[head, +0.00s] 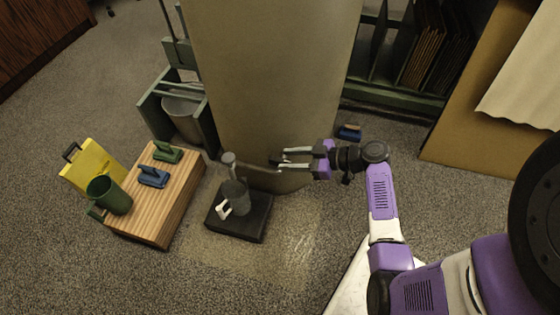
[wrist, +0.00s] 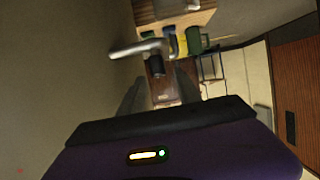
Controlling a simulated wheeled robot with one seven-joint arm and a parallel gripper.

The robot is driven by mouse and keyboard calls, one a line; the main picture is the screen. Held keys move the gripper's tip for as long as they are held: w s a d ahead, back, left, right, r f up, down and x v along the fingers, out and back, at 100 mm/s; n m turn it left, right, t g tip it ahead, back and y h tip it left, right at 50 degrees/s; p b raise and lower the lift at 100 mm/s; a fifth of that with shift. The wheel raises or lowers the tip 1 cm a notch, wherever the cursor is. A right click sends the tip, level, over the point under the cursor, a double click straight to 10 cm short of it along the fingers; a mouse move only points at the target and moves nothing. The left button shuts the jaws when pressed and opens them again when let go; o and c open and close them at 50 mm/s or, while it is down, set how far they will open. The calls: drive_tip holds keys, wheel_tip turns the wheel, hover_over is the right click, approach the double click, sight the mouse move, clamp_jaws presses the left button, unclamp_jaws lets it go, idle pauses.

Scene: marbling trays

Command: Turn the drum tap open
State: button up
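The drum (head: 275,80) is a tall grey-beige cylinder in the middle of the head view. Its grey metal tap (head: 229,159) sticks out low at its left side. In the wrist view the tap's pale pipe (wrist: 138,48) runs across ahead, with a dark knob (wrist: 156,66) beside it. My gripper (head: 280,159) points left at the tap from its right, close to the drum's front. Its two fingers are apart with nothing between them in the head view. The wrist view shows the knob ahead between the fingers; contact is not visible.
A grey jug (head: 237,198) stands on a black base (head: 240,226) below the tap. A green rack (head: 410,100) stands behind.

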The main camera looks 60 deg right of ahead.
sight(281, 160)
drive_tip(key=shift+b+x, duration=0.35)
drive_tip(key=shift+x, duration=1.4)
clamp_jaws()
